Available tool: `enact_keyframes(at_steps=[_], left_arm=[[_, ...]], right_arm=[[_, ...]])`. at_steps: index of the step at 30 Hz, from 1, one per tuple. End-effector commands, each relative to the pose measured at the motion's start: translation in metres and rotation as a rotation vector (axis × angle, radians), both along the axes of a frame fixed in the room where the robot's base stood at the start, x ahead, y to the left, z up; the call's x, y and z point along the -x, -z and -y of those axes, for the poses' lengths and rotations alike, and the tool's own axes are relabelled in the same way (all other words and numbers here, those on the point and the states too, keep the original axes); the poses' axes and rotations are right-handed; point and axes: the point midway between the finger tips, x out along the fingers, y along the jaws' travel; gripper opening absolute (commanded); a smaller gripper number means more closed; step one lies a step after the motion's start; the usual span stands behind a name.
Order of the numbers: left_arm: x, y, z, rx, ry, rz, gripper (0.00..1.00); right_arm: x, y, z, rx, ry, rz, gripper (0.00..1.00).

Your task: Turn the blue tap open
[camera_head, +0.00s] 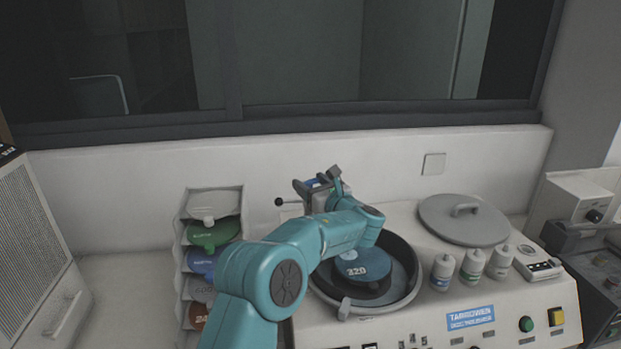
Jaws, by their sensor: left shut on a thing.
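My left gripper (318,186) is at the back of the polishing machine, reached over the basin by my teal arm. Its jaws are shut on the blue tap (310,183), of which only a small blue patch shows; the jaws and wrist hide the rest. How far the tap is turned cannot be told. My right gripper is not in view.
Below my arm is a dark round basin (402,297) with a blue disc marked 320 (362,266). A grey lid (464,222), several small bottles (443,270) and a control box (538,264) stand to the right. A rack of coloured discs (208,235) stands left. A black-knobbed lever (279,202) is beside the gripper.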

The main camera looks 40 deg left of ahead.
Motion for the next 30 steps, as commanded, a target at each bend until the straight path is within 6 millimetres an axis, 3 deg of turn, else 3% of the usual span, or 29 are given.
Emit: enact_keyframes(at_steps=[9, 10, 12, 23, 26, 30], left_arm=[[0.000, -0.001, -0.001, -0.003, -0.009, 0.002, 0.33], [0.001, -0.001, -0.001, -0.003, -0.009, 0.002, 0.73], [0.000, -0.001, -0.001, -0.003, -0.009, 0.002, 0.89], [0.001, 0.001, 0.006, -0.002, -0.007, 0.002, 0.89], [0.005, 0.002, 0.021, -0.001, -0.004, 0.002, 0.89], [0.015, 0.005, 0.055, -0.001, -0.002, 0.002, 0.89]], right_arm=[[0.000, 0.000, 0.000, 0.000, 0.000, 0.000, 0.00], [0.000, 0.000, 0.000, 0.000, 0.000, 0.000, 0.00], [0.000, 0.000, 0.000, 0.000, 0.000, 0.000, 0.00], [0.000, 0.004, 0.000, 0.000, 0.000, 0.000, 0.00], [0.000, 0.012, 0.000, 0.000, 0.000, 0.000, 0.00], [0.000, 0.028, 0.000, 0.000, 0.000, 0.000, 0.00]])
